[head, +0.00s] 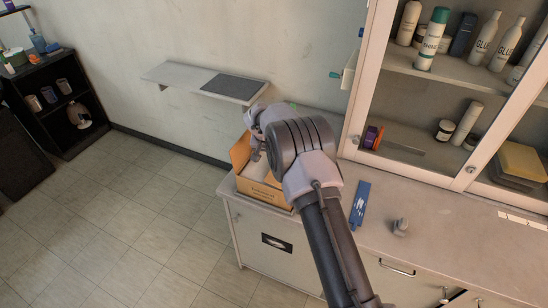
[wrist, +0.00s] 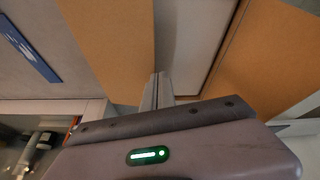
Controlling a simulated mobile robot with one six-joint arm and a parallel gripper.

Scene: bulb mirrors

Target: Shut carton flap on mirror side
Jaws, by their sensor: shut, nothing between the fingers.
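An open cardboard carton (head: 262,190) stands on the left end of the counter, partly hidden behind my arm. One orange-brown flap (head: 239,151) stands up at its left side. In the wrist view, one brown cardboard panel (wrist: 112,45) lies left of my fingers and another brown panel (wrist: 262,50) lies to the right. A pale grey strip, perhaps the carton's inside or contents, shows between them. My gripper (wrist: 161,88) is shut and empty, its tips close to the cardboard; contact cannot be told. In the head view the fingers are mostly hidden at the carton. I cannot pick out a mirror.
A blue strip (head: 360,205) and a small grey object (head: 400,227) lie on the counter (head: 455,235) to the right. A glazed cabinet (head: 385,95) with bottles stands behind. A wall shelf (head: 185,75) hangs at the back left. The floor (head: 120,210) at left is clear.

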